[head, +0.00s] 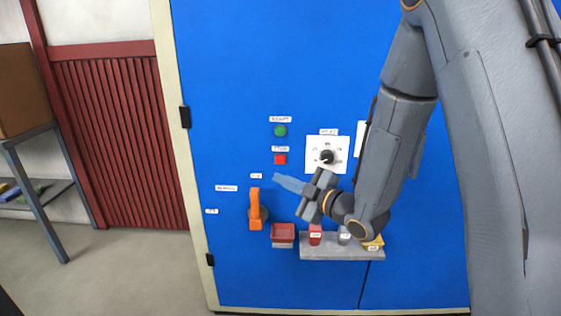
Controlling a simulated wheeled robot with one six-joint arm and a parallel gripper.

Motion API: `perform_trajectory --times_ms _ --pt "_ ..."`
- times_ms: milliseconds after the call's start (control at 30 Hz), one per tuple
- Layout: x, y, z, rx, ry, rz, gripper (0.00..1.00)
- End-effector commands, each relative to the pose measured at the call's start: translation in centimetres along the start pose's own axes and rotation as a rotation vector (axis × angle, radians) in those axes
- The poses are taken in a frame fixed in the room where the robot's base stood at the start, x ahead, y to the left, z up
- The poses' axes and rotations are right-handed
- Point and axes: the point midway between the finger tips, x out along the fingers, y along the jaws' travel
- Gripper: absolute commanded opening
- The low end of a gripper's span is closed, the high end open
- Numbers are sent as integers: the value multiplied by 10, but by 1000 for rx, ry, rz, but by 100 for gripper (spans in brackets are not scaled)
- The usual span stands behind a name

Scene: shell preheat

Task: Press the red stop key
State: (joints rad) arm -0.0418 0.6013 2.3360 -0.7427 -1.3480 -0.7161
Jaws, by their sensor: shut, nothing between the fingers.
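I cannot tell how far the tips are from the panel. The red key is not covered.
A dial (326,157) on a white plate is right of the red key. An orange lever (255,209) and a red tray (283,233) are below. A grey ledge (319,253) holds small blocks. A shelf (38,185) stands at left. Floor between is clear.

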Motion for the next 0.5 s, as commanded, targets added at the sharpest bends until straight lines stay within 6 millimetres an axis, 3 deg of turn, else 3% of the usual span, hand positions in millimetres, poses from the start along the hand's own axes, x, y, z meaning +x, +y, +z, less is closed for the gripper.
perform_trajectory --times_ms 500 --pt "45 32 34 -1 0 1 0"
